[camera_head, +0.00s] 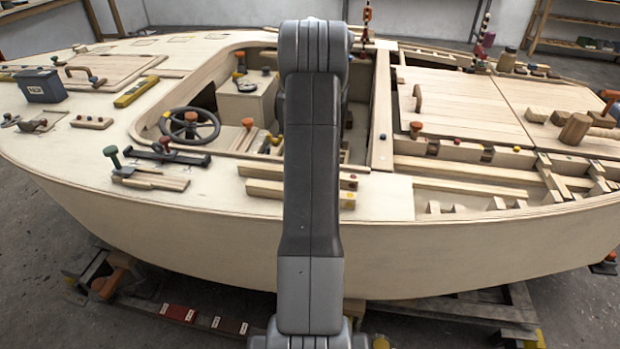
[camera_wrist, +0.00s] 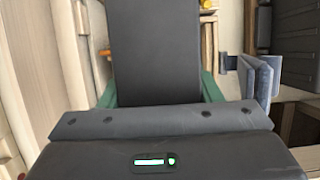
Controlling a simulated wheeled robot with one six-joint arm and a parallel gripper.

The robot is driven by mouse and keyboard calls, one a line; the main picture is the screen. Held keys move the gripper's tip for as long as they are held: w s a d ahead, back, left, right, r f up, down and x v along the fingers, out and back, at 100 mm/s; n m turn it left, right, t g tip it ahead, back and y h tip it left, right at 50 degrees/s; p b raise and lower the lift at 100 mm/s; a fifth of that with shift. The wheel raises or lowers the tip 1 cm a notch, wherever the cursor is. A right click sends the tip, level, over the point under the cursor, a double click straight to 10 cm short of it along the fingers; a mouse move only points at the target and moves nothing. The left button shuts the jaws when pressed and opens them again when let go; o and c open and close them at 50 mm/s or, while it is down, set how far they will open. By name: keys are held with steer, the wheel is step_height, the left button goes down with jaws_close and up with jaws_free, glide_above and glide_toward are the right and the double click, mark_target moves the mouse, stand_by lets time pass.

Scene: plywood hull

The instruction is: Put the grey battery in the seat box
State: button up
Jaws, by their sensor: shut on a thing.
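In the wrist view my gripper (camera_wrist: 158,124) shows as a dark body and crossbar along the bottom. Its fingertips are not clearly visible. A large dark grey block, which I take for the grey battery (camera_wrist: 155,50), fills the middle directly ahead of the crossbar, with green parts at its near corners. My gripper is shut on it. In the head view my own arm hides both gripper and battery. The cockpit lies behind the arm. I cannot make out the seat box for certain in either view.
A dark blue labelled box (camera_head: 41,85) stands on the deck at far left. The steering wheel (camera_head: 190,125) and a pale console box (camera_head: 247,102) are in the cockpit. Wooden hatch panels (camera_head: 465,100) lie right. In the wrist view a blue-grey bracket (camera_wrist: 260,77) stands close right of the block.

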step_height(320, 180, down, 25)
steer(key=b, duration=0.5)
steer(key=shift+r, duration=0.15)
steer(key=o, duration=1.5)
steer(key=p+v, duration=0.2)
steer(key=v, duration=1)
steer(key=shift+a+r, duration=0.1)
